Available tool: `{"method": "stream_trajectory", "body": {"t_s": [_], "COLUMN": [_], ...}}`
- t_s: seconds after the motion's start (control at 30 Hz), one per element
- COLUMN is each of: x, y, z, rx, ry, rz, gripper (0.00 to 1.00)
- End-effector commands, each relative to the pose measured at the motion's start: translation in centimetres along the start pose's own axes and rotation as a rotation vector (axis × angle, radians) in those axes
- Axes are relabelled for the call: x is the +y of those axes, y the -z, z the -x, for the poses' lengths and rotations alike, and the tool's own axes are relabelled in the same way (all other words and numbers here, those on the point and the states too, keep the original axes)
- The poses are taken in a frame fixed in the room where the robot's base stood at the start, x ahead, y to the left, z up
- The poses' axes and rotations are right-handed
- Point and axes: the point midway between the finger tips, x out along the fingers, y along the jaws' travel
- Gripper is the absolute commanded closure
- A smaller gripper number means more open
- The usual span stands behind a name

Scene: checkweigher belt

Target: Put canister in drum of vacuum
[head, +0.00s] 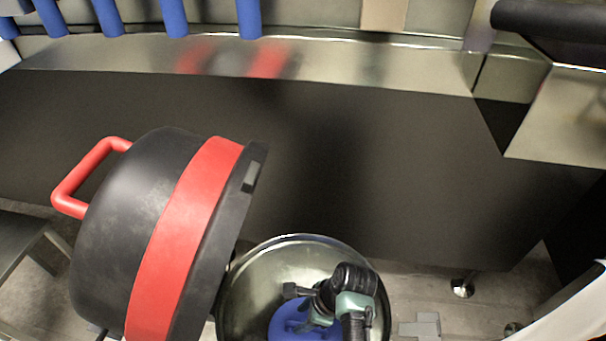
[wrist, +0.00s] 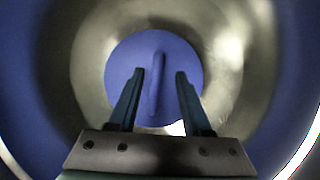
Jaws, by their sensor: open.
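The vacuum's steel drum (head: 250,262) stands open at the bottom centre of the head view. The blue canister (head: 288,321) is inside the drum, partly hidden by my arm. In the wrist view the canister (wrist: 185,52) is a round blue disc with a raised ridge across its middle, surrounded by the drum's shiny inner wall (wrist: 88,55). My gripper (wrist: 159,74) is open and points down into the drum. Its two fingers lie on either side of the ridge with gaps, apparently not gripping it. I cannot tell whether the canister touches the drum floor.
The vacuum's black and red lid (head: 185,235), with a red handle (head: 80,178), is tipped open left of the drum. A dark panel (head: 370,170) under a metal ledge (head: 340,68) runs behind. Blue posts (head: 174,15) stand at the upper left. Floor shows at the right.

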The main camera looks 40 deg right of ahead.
Motion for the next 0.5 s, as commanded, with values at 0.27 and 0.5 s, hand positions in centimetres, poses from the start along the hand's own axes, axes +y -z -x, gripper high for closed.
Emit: {"method": "stream_trajectory", "body": {"t_s": [0.27, 0.5], "x": [-0.1, -0.1], "y": [-0.7, -0.6], "z": [4.5, 9.8], "rx": [0.0, 0.0], "ry": [0.003, 0.004], "rz": [-0.001, -0.001], "gripper": [0.51, 0.51]}}
